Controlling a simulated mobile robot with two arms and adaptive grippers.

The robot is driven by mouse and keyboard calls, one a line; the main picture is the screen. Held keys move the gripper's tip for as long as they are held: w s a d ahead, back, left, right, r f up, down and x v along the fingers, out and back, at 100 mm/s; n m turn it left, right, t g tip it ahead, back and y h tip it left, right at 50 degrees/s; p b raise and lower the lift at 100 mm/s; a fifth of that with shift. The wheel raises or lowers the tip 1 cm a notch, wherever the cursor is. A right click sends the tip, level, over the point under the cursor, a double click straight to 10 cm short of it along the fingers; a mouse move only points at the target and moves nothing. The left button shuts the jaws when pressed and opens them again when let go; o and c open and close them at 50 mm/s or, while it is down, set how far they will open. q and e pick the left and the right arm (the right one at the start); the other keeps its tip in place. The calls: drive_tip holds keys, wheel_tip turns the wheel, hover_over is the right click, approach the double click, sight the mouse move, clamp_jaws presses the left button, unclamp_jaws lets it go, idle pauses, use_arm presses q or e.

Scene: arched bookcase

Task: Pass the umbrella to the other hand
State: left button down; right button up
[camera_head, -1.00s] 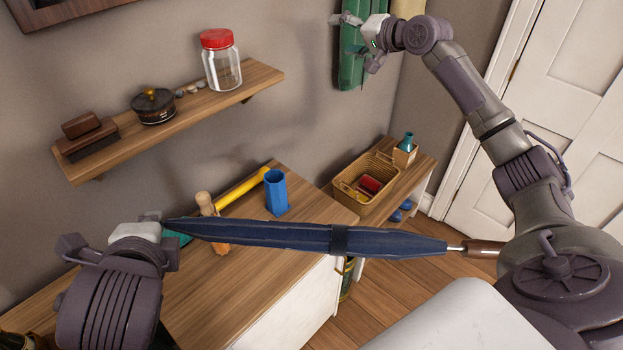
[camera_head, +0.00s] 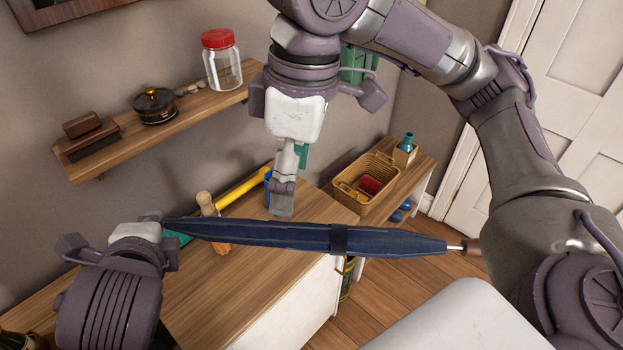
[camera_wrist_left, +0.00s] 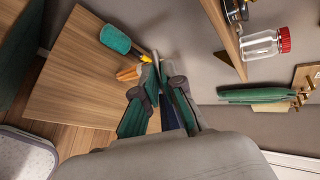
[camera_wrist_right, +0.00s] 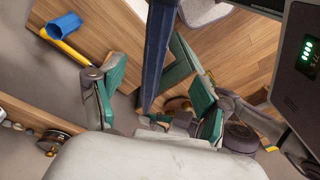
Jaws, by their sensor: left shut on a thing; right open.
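The navy folded umbrella (camera_head: 290,236) lies nearly level across the head view, its tip end at the left and its brown handle (camera_head: 472,248) at the right, partly hidden by my right arm. My left gripper (camera_head: 158,225) is shut on the tip end; a strip of the umbrella (camera_wrist_left: 169,113) shows between its fingers in the left wrist view. My right gripper (camera_head: 283,208) is open and points down just above and behind the middle of the umbrella, apparently not touching it. In the right wrist view the umbrella (camera_wrist_right: 158,55) appears between the open fingers.
A wall shelf (camera_head: 190,117) holds a red-lidded jar (camera_head: 222,62). A wicker basket (camera_head: 365,185) stands on the low shelf at right.

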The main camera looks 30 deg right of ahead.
sight(312, 232)
drive_tip(key=shift+s+d+f+n+h, duration=0.15)
drive_tip(key=shift+s+d+n+h, duration=0.1)
drive_tip(key=shift+s+d+h, duration=0.25)
drive_tip(key=shift+s+d+f+n+h, duration=0.1)
drive_tip(key=shift+s+d+n+h, duration=0.2)
drive_tip(key=shift+s, duration=0.25)
drive_tip(key=shift+f, duration=0.35)
wheel_tip(312, 232, down, 11)
drive_tip(key=shift+w+f, duration=0.1)
drive_tip(key=shift+c, duration=0.2)
drive_tip(key=c, duration=1.3)
use_arm(q)
drive_tip(key=c, duration=1.2)
unclamp_jaws()
use_arm(e)
clamp_jaws()
